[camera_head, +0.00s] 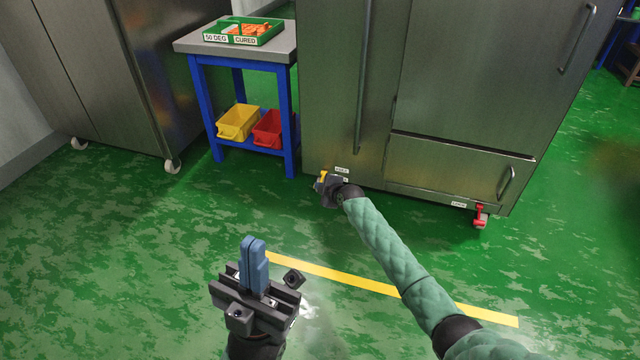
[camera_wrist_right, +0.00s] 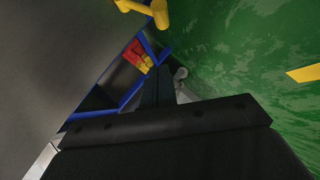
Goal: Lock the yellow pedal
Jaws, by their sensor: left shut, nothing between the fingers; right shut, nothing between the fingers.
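The yellow pedal (camera_head: 323,174) is at the lower left front corner of the steel cabinet, near the floor. In the right wrist view the yellow pedal (camera_wrist_right: 158,14) shows at the top edge as a bar with a rounded end. My right gripper (camera_head: 325,186) is low at this corner, right by the pedal, and partly covers it. In the right wrist view its dark fingers (camera_wrist_right: 158,86) are shut and empty, below the pedal in the picture. I cannot tell whether they touch it. My left gripper (camera_head: 254,262) is shut and empty, with blue fingers, above the open floor.
The steel cabinet (camera_head: 470,90) stands ahead, with a red pedal (camera_head: 480,214) at its right corner. A blue-legged table (camera_head: 192,100) to its left holds a green tray (camera_head: 212,29), with yellow (camera_head: 237,122) and red bins below. A yellow line (camera_head: 340,277) crosses the clear green floor.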

